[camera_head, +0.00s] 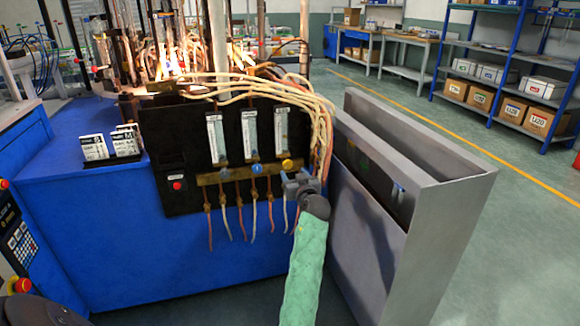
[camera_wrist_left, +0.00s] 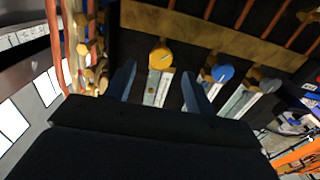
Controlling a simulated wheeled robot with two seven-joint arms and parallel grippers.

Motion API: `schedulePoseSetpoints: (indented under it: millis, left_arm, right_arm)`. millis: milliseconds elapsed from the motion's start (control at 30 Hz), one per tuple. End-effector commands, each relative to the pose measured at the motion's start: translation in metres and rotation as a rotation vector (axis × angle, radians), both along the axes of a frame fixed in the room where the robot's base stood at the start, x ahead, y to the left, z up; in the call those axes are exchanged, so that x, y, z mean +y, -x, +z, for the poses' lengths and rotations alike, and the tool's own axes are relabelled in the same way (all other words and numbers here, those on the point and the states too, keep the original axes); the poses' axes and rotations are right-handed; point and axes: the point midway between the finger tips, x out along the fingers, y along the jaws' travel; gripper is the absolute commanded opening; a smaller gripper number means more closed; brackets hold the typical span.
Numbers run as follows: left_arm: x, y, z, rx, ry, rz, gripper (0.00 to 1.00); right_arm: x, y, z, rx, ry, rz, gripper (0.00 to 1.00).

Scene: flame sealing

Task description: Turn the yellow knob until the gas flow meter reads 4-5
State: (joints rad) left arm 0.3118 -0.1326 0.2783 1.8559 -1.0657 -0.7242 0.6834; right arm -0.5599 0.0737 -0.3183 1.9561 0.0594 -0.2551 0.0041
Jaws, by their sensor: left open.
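The yellow knob (camera_head: 287,164) sits on the brass bar at the bottom of the black panel, under the rightmost flow meter (camera_head: 281,132). The meter's reading is too small to tell. My left gripper (camera_head: 294,180), on a green-sleeved arm, is just below and in front of the knob. In the left wrist view the yellow knob (camera_wrist_left: 160,57) shows between and just beyond the two spread fingertips of my left gripper (camera_wrist_left: 157,72). The gripper is open and holds nothing; no contact with the knob is visible. My right gripper is not in view.
A blue knob (camera_head: 257,169) sits left of the yellow one, under the middle flow meter (camera_head: 251,136). Loose hoses (camera_head: 325,125) hang right of the panel. A grey metal cabinet (camera_head: 360,210) stands close on the right. Small tubes hang below the brass bar (camera_head: 228,175).

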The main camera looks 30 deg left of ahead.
Motion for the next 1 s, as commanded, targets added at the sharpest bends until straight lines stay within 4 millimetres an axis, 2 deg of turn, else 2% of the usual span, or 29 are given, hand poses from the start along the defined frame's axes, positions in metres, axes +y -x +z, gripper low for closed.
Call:
schedulePoseSetpoints:
  millis: [400, 600, 867, 900, 1000]
  left_arm:
    - [0.044, -0.037, 0.001, 0.003, -0.004, 0.001, 0.54]
    - [0.053, -0.045, 0.001, 0.002, -0.003, 0.001, 0.54]
    - [0.054, -0.046, 0.0, 0.002, -0.002, 0.001, 0.54]
    - [0.054, -0.046, 0.0, 0.002, -0.002, 0.001, 0.52]
    - [0.054, -0.046, 0.0, 0.002, -0.002, 0.001, 0.32]
  right_arm:
    - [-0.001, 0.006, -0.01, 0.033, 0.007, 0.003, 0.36]
    - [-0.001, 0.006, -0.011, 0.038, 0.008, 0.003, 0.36]
    - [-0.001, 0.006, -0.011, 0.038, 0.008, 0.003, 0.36]
    - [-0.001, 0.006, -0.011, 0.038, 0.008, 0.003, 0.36]
    - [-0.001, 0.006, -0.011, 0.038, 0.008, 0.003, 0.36]
